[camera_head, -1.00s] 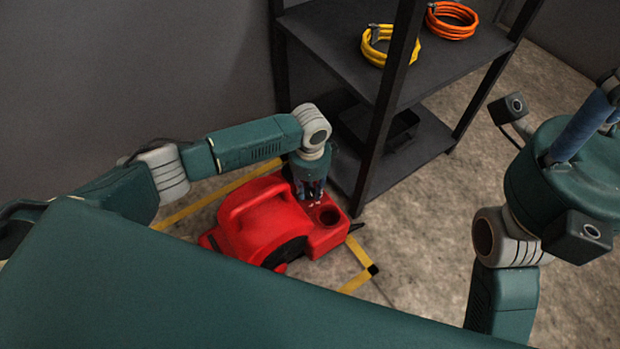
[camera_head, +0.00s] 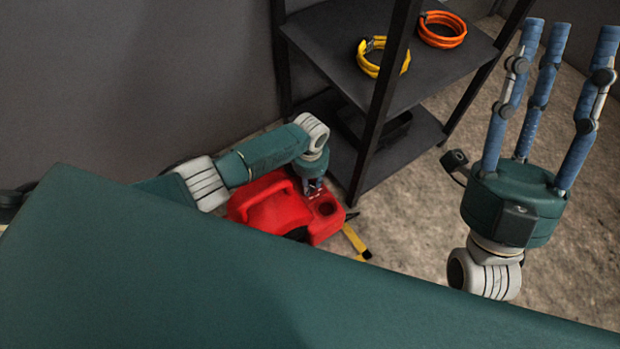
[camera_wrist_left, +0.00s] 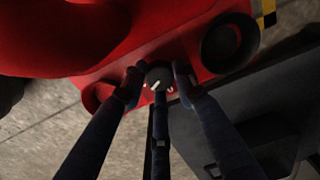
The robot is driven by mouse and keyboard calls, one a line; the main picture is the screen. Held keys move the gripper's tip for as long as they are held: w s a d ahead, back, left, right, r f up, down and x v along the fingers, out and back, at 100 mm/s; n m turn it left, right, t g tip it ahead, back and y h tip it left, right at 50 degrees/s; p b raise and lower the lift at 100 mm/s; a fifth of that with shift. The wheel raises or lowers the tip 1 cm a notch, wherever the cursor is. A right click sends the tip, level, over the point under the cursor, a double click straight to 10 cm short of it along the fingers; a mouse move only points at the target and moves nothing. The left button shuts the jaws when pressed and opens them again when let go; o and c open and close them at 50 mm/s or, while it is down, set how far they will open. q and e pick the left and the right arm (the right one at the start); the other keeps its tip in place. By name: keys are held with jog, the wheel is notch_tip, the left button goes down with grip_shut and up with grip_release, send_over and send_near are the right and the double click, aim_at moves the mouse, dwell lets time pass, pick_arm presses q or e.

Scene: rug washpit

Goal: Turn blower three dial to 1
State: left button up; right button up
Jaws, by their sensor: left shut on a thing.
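The red blower (camera_head: 268,212) stands on the floor beside the shelf's left post, and its red casing fills the top of the left wrist view (camera_wrist_left: 180,22). A small dark dial (camera_wrist_left: 159,74) with a white mark sits on its panel, beside a round dark opening (camera_wrist_left: 222,45). My left gripper (camera_head: 314,187) points down at this panel. In the left wrist view its three fingers (camera_wrist_left: 157,80) are closed around the dial. I cannot read any number by it. My right gripper (camera_head: 560,42) is raised at the right, fingers spread upward, open and empty.
A black shelf unit (camera_head: 335,42) stands close behind and right of the blower. It carries a yellow hose coil (camera_head: 404,62) and an orange hose coil (camera_head: 463,38). Yellow tape (camera_head: 355,243) marks the floor. Bare floor (camera_head: 415,205) lies to the right.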

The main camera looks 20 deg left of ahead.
pick_arm(q)
jog(key=shift+s+n+p, duration=0.15)
jog(key=shift+n+p, duration=0.5)
jog(key=shift+n, duration=0.45)
jog(key=shift+n+p, duration=0.4)
jog(key=shift+n, duration=0.9)
pick_arm(e)
jog(key=w+a+f+g+h, duration=0.1)
jog(key=w+f+g+h, duration=0.1)
jog(key=w+f+g, duration=0.5)
jog(key=shift+w+f+h, duration=0.4)
jog(key=shift+w+f, duration=0.7)
jog(key=shift+f, duration=1.4)
pick_arm(q)
jog(key=o, duration=0.9)
jog(key=shift+r, duration=0.1)
jog(key=shift+r, duration=0.3)
notch_tip(320, 180, up, 11)
jog(key=shift+r, duration=0.1)
